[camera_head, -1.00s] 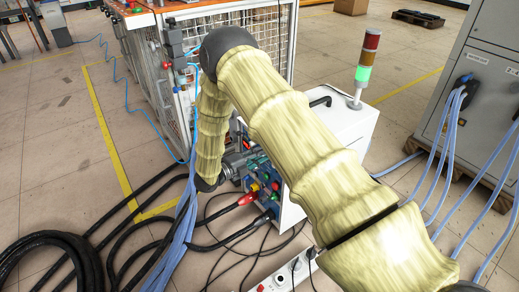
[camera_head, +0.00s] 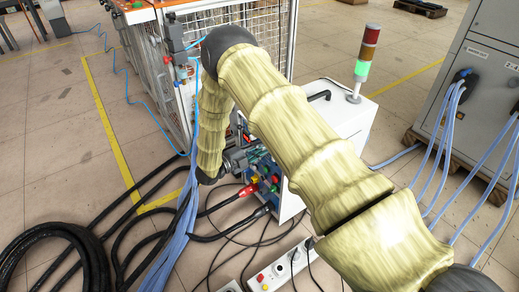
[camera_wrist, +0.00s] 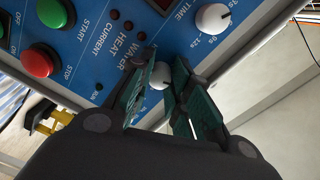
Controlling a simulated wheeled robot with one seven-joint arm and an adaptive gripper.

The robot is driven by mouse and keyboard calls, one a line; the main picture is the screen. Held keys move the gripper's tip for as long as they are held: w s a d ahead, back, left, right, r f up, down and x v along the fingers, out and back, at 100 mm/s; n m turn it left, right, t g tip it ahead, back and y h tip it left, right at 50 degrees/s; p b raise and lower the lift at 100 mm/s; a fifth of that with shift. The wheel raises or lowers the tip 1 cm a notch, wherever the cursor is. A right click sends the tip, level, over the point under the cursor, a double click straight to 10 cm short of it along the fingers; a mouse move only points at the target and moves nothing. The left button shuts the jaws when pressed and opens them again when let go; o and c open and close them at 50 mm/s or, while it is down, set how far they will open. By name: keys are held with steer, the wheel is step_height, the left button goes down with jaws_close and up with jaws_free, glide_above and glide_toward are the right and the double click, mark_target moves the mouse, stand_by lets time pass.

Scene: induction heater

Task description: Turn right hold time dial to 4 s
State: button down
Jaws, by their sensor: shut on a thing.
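In the wrist view the heater's blue control panel (camera_wrist: 105,65) lies tilted across the top. My gripper (camera_wrist: 163,80) has its green-padded fingers on both sides of a round white dial (camera_wrist: 159,77) and is shut on it.
A green button (camera_wrist: 55,10) and a red button (camera_wrist: 40,60) are on the panel to the left. The white heater cabinet (camera_head: 345,115) carries a signal tower (camera_head: 366,62) lit green. Black and blue cables and a power strip (camera_head: 280,265) lie on the floor.

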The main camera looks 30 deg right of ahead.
steer(key=c, duration=1.3)
jaws_free()
steer(key=shift+a, duration=0.1)
steer(key=a, duration=0.4)
steer(key=s+a, duration=0.1)
steer(key=a, duration=0.6)
steer(key=shift+s+a+r, duration=0.15)
steer(key=shift+s+a, duration=0.2)
steer(key=shift+s, duration=0.05)
